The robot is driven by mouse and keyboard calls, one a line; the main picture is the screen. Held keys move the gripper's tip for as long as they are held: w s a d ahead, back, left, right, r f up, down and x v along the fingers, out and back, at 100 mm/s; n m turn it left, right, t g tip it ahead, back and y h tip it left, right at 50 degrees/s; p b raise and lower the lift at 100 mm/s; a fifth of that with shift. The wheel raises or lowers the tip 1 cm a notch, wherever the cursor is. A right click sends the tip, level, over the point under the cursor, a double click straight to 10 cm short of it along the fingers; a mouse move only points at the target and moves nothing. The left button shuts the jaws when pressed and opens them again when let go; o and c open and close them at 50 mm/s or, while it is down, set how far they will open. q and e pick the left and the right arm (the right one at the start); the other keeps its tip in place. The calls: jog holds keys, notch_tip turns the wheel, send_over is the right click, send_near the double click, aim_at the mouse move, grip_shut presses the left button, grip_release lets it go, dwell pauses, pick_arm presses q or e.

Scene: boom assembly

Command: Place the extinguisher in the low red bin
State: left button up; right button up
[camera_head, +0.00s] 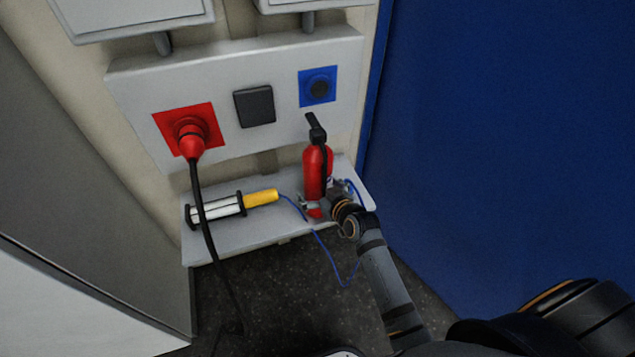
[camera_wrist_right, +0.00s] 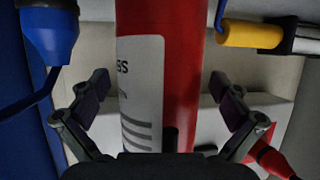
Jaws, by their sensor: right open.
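The red extinguisher (camera_head: 314,172) stands upright on a light grey shelf, with a black handle on top. In the right wrist view its red body and white label (camera_wrist_right: 142,85) fill the middle. My right gripper (camera_head: 327,198) is at the lower part of the extinguisher. In the wrist view the open fingers of that gripper (camera_wrist_right: 162,88) are spread on either side of the body, with gaps visible on both sides. The low red bin cannot be made out in either view. My left gripper is not in view.
On the shelf (camera_head: 220,243) lies a yellow-handled tool (camera_head: 261,197), left of the extinguisher. A blue plug (camera_wrist_right: 48,35) with a blue cable is close by. A red plug (camera_head: 190,140) with a black cable hangs from the wall panel. A blue wall (camera_head: 500,130) stands at right.

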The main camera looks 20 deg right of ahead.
jog(key=shift+w, duration=0.1)
jog(key=c, duration=1.9)
jog(key=shift+w+r, duration=0.2)
jog(key=shift+r, duration=0.05)
